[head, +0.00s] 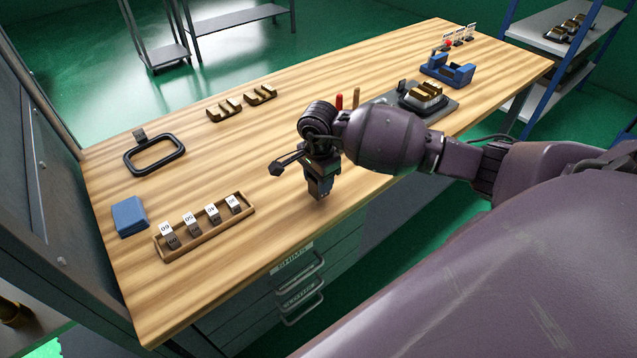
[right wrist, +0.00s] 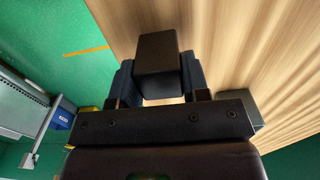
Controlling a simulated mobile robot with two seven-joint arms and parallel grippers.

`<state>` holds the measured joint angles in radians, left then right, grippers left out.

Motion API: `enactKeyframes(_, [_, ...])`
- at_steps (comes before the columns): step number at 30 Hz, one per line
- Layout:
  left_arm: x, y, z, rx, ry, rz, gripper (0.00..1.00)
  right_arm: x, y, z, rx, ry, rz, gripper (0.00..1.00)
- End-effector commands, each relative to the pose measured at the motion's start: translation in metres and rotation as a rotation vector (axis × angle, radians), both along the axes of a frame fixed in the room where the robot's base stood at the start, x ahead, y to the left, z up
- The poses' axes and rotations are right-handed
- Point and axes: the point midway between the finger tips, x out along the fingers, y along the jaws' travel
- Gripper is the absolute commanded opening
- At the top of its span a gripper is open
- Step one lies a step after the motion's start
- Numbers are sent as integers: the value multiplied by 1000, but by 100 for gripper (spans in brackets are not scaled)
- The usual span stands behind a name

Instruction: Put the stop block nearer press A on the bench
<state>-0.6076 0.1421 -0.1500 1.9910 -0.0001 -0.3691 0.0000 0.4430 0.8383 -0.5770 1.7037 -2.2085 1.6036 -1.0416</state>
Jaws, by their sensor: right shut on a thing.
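My right gripper (head: 318,192) is over the front edge area of the wooden bench (head: 230,150), pointing down. In the right wrist view its two fingers are shut on a dark, square-cornered block (right wrist: 158,55), which looks like a stop block. In the head view the gripper mostly hides this block, and I cannot tell whether it touches the bench. Another dark grey block shape (right wrist: 240,106) shows partly behind the gripper in the wrist view. No press is readably marked A. My left gripper is not in view.
A wooden rack with several numbered blocks (head: 205,228), a blue pad (head: 129,216) and a black frame (head: 154,154) are at left. Brass pieces (head: 224,108) lie at the back. A grey plate (head: 446,108) and a blue fixture (head: 447,72) stand at right. The middle-left bench is clear.

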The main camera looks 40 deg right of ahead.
Motion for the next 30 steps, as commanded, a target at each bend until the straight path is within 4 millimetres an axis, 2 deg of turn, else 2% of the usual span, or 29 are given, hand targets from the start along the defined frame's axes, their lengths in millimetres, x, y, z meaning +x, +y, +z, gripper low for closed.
enactKeyframes(4, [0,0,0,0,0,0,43,0,0,-14,1,-2,-1,0])
enactKeyframes(16, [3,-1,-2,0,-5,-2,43,1,0,-18,0,-3,1,0])
enactKeyframes(17, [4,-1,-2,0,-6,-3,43,0,0,-20,0,0,1,44])
enactKeyframes(21, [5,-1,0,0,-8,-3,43,0,0,-19,0,0,1,65])
enactKeyframes(22, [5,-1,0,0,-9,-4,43,0,0,-19,0,0,1,68])
enactKeyframes(30, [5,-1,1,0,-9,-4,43,0,0,-18,0,0,0,68])
